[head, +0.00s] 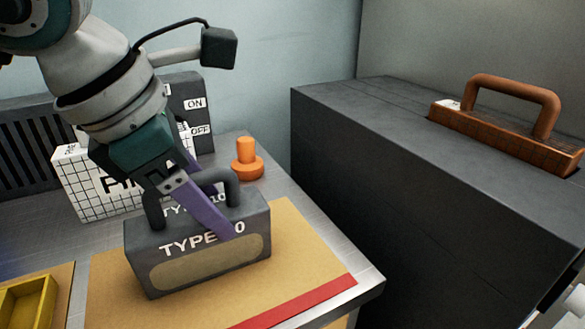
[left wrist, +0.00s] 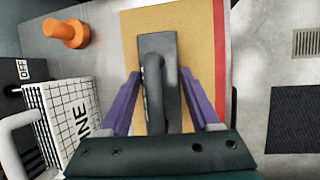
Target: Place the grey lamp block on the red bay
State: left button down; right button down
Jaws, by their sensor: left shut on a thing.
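The grey lamp block (head: 208,270), marked TYPE 10 with a blank tan oval on its front, stands upright over a tan board. My left gripper (head: 212,200) is shut on its dark arched handle, one purple finger crossing the front face. In the left wrist view the block (left wrist: 158,44) lies between the fingers of my left gripper (left wrist: 160,98). The board, with a red strip (head: 300,302) along its edge, seems to be the red bay (head: 300,248). I cannot tell whether the block touches the board. My right gripper is not in view.
An orange knob (head: 247,160) stands behind the board. A white gridded box (head: 75,185) and a dark ON/OFF panel (head: 190,100) stand at the back left. A yellow tray (head: 28,300) sits front left. A large dark cabinet (head: 430,190) with an orange handled block (head: 510,120) on top fills the right.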

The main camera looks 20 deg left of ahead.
pick_arm(q)
jog(key=shift+w+a+f, duration=0.1)
jog(key=shift+f, duration=0.05)
jog(key=shift+c, duration=0.4)
grip_release()
jog(key=p+v, duration=0.1)
jog(key=v, duration=1.1)
